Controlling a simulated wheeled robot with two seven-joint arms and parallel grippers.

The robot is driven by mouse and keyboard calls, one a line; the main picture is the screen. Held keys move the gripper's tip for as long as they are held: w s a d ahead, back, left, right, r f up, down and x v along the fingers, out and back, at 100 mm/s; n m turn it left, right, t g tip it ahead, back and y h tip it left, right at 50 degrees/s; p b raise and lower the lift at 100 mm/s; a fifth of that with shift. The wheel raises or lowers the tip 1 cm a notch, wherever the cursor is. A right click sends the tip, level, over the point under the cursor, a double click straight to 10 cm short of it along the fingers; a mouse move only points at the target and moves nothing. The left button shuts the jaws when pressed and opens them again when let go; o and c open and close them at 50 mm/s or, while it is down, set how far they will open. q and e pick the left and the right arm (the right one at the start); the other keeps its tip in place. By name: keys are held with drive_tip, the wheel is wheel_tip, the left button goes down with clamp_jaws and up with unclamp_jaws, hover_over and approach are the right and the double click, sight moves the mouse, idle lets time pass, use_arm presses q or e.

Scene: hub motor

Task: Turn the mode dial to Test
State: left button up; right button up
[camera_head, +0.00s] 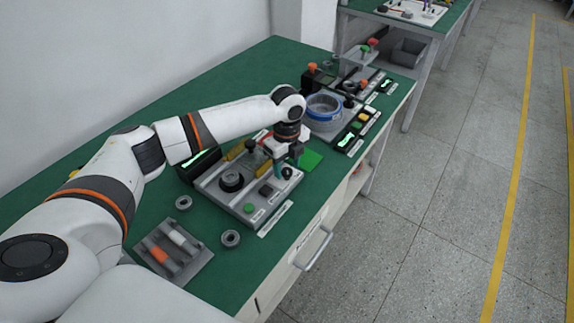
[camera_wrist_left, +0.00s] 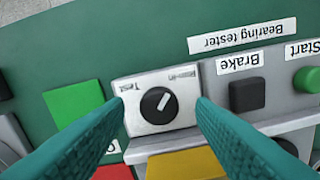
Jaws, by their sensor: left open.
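The mode dial (camera_wrist_left: 158,106) is a round black knob with a white pointer line on a light plate. The labels Test and Run-in read upside down, and the pointer leans to the upper right, towards Run-in. My left gripper (camera_wrist_left: 161,103) is open, its teal fingers on either side of the dial with gaps to the knob. In the head view, my left gripper (camera_head: 285,170) points down over the right end of the bearing tester (camera_head: 236,203) and mostly hides the dial there. My right gripper is not in view.
The black Brake button (camera_wrist_left: 247,94) and green Start button (camera_wrist_left: 307,79) sit right of the dial. A green pad (camera_wrist_left: 73,103) lies to its left. A tray (camera_head: 172,253) and loose rings are at the table's near end. Another station with a blue ring (camera_head: 324,106) stands beyond.

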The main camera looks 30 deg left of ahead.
use_arm(q)
drive_tip(key=shift+f, duration=0.6)
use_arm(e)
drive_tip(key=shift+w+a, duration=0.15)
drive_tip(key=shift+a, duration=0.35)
use_arm(q)
drive_tip(key=c, duration=1)
drive_tip(key=shift+o, duration=0.2)
drive_tip(key=shift+r+n+p, duration=0.2)
drive_tip(key=shift+n+p, duration=0.1)
drive_tip(key=shift+p, duration=0.45)
drive_tip(key=n+p, duration=0.7)
drive_tip(key=p, duration=0.2)
drive_tip(key=n+p, duration=0.3)
drive_tip(key=n, duration=0.1)
drive_tip(key=n+p, duration=0.2)
drive_tip(key=n, duration=0.2)
drive_tip(key=shift+f+p, duration=0.1)
drive_tip(key=shift+p, duration=0.25)
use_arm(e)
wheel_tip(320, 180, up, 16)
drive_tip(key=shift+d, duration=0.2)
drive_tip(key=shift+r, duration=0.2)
use_arm(q)
drive_tip(key=shift+n, duration=0.3)
